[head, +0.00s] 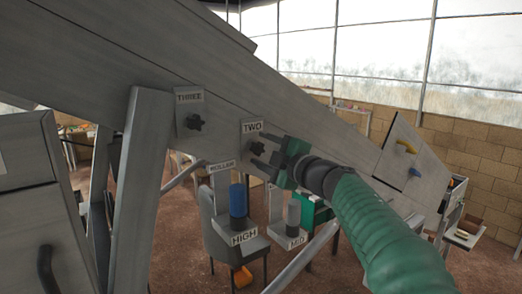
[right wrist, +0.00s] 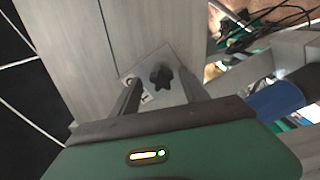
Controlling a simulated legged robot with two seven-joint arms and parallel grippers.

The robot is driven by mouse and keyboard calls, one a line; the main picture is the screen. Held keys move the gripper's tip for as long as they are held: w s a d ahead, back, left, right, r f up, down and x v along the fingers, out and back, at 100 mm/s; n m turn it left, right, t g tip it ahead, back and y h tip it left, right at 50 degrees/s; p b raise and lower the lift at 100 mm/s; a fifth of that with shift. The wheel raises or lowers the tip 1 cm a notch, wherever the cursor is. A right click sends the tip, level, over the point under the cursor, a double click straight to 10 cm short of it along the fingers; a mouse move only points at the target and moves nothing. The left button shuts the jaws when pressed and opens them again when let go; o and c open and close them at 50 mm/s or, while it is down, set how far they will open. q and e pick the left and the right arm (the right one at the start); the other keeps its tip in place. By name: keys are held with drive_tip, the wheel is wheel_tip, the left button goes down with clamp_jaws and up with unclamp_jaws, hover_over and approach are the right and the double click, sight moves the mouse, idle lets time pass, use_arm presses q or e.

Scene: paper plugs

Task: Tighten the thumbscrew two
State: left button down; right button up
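Thumbscrew two is a dark star-shaped knob (head: 257,149) on a grey plate under the label TWO (head: 252,127), on the sloping grey beam. In the right wrist view the knob (right wrist: 161,76) sits on its tilted plate, ahead of and between my two fingers. My right gripper (head: 260,151) is green with dark fingers. It is open, with one finger on each side of the knob; a gap shows on both sides in the right wrist view (right wrist: 160,90). Whether the fingertips reach around the knob is hard to tell. My left gripper is not in view.
A second dark knob (head: 194,122) sits under the label THREE, up the beam to the left. Below are a blue cylinder (head: 237,200) marked HIGH and a grey cylinder (head: 294,217) marked MID. A grey upright post (head: 135,190) stands at left.

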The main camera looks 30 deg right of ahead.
sight(261, 149)
idle(0.4)
drive_tip(key=shift+s+d+f, duration=0.1)
drive_tip(key=shift+s, duration=2.05)
